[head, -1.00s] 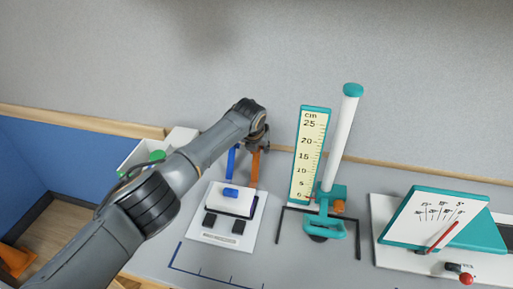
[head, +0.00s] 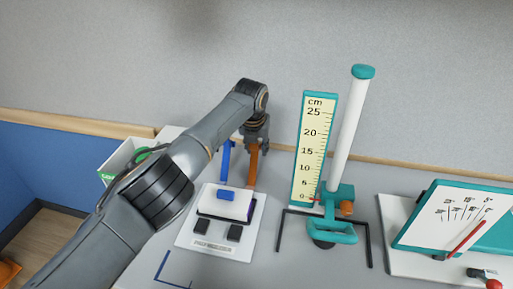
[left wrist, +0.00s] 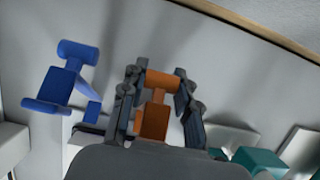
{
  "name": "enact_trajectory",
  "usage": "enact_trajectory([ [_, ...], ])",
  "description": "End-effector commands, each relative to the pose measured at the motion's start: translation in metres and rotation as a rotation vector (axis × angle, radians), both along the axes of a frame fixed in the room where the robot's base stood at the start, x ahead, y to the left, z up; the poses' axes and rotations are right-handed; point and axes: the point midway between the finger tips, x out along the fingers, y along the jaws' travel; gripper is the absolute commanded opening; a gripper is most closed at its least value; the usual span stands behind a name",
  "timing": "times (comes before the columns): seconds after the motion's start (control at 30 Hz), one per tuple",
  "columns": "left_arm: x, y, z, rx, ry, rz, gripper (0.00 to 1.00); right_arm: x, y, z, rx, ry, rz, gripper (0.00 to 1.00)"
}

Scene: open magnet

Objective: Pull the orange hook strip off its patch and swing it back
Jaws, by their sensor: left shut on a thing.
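The orange hook strip (head: 253,168) stands up at the back edge of a white base plate (head: 213,252) in the head view. In the left wrist view the orange strip (left wrist: 154,121) lies between the two dark fingers. My left gripper (head: 257,140) is shut on it near its upper end; it also shows in the wrist view (left wrist: 158,98). Two dark patches (head: 201,227) (head: 233,232) lie bare on the front of the plate. A blue strip (head: 226,160) stands just left of the orange one, apart from the gripper. My right gripper is out of view.
A white block with a blue tab (head: 227,195) sits on the plate. Right of it stand a centimetre scale (head: 315,145) and a white tube (head: 347,135). A tilted dial board (head: 455,225) is far right. A white bin (head: 116,166) is at left.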

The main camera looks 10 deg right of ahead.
Motion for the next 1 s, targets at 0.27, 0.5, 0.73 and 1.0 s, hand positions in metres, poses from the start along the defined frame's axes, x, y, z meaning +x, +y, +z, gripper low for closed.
enact_trajectory([
  [0.27, 0.003, -0.001, 0.006, -0.003, -0.016, -0.003, 0.55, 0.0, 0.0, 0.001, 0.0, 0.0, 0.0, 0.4],
  [0.5, 0.002, 0.0, 0.003, -0.002, -0.01, -0.001, 0.55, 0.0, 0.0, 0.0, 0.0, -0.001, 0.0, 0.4],
  [0.73, 0.0, 0.0, 0.011, -0.003, -0.008, -0.001, 0.55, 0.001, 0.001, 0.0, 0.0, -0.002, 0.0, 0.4],
  [1.0, -0.012, 0.004, 0.05, -0.004, -0.012, -0.003, 0.55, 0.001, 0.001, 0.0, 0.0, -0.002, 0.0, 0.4],
])
